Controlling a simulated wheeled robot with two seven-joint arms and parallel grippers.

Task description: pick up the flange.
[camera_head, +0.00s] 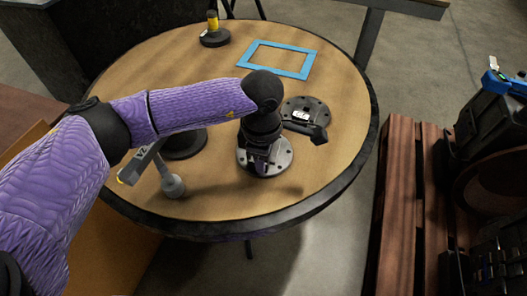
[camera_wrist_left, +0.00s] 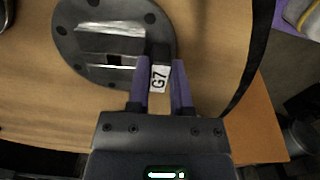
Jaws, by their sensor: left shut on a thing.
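My left gripper (camera_head: 262,165) points down over a grey round flange (camera_head: 283,157) with bolt holes, near the front of the round table. The gripper hides part of the flange. In the left wrist view, the two purple fingers (camera_wrist_left: 160,84) are shut on a dark upright part with a white "G7" label (camera_wrist_left: 159,79). This part meets the edge of a holed disc (camera_wrist_left: 75,35) with a metallic block across it. Whether the disc rests on the table or is just off it I cannot tell. My right gripper is in neither view.
A second, dark holed disc (camera_head: 318,108) lies just behind. A grey T-shaped tool (camera_head: 172,185) is left. A wooden pallet (camera_head: 398,190) lies right of the table.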

